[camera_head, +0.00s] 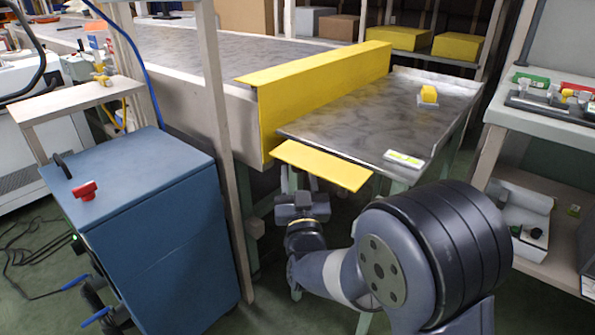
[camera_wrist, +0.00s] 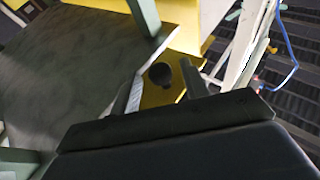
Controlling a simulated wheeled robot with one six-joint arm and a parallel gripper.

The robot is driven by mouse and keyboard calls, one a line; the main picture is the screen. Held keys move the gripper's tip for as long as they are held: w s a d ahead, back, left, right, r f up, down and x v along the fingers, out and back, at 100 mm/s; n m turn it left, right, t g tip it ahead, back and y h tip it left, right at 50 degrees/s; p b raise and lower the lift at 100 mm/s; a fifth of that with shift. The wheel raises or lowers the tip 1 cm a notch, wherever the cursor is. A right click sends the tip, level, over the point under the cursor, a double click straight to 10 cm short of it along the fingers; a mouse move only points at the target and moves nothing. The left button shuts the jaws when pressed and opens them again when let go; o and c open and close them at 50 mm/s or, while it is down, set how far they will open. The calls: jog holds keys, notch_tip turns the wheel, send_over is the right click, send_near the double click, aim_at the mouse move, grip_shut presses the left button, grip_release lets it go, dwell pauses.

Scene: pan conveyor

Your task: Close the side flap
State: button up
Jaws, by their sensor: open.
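The side flap is a yellow panel (camera_head: 322,165) that sticks out, nearly flat, from the near end of the grey metal tray table (camera_head: 370,118). My gripper (camera_head: 300,187) is below the flap with its fingers pointing up; the flap seems to hide the fingertips. In the wrist view, my open gripper (camera_wrist: 163,85) has a dark finger on each side of a yellow surface (camera_wrist: 182,68) with a round black knob (camera_wrist: 160,74). The knob shows between the fingers; I cannot tell whether they touch it.
A tall yellow guard (camera_head: 320,92) stands between the tray table and the long conveyor (camera_head: 180,50). A yellow block (camera_head: 428,94) and a small label-like piece (camera_head: 403,160) lie on the tray table. A blue cabinet (camera_head: 150,210) stands left, a shelf bench (camera_head: 545,130) right.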

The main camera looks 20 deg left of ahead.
jog(key=shift+x, duration=1.1)
jog(key=shift+c, duration=0.3)
grip_shut()
